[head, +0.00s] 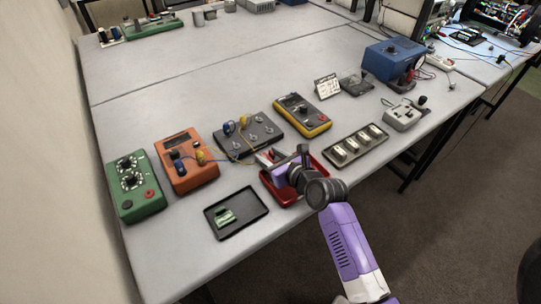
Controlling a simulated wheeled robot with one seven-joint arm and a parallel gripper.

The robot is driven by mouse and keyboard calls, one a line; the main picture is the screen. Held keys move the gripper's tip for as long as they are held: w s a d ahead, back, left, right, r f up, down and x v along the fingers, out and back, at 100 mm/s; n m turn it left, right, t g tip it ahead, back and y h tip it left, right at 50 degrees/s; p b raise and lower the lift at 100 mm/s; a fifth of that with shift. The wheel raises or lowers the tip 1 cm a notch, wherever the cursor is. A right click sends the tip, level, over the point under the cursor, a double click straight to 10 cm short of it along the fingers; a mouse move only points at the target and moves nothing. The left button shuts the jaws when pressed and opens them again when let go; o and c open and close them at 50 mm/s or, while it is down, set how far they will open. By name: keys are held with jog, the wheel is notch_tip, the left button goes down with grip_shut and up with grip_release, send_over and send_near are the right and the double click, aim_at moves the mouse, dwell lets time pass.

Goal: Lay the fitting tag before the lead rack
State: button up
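My gripper (269,158) is over the far left part of a red tray (318,190), just in front of a dark board with leads (250,137). My purple hand and wrist hide much of the tray and what may lie in it. The fingertips are too small to tell whether they are open or hold something. I cannot make out for sure which thing is the fitting tag or the lead rack. A white printed card (327,88) stands near the back, beside a dark flat item (354,86).
A black tray (253,212) holds a green piece (225,216). Around stand a green box (135,185), orange meter (187,161), yellow multimeter (302,114), black holder with several pale pieces (356,146), grey box (403,116) and blue unit (394,60). The table's back middle is clear.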

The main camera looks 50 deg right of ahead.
jog(key=shift+o, duration=0.3)
jog(key=shift+s+d+f+g, duration=0.1)
jog(key=shift+s+f+g, duration=0.25)
jog(key=shift+f, duration=0.45)
jog(key=shift+r, duration=0.1)
jog(key=shift+d+r, duration=0.1)
jog(key=shift+r, duration=0.15)
jog(key=shift+s+r, duration=0.15)
jog(key=shift+r, duration=0.2)
jog(key=v, duration=1.1)
jog(key=shift+s+a+r+b, duration=0.2)
jog(key=shift+r+b, duration=0.1)
jog(key=shift+b, duration=0.05)
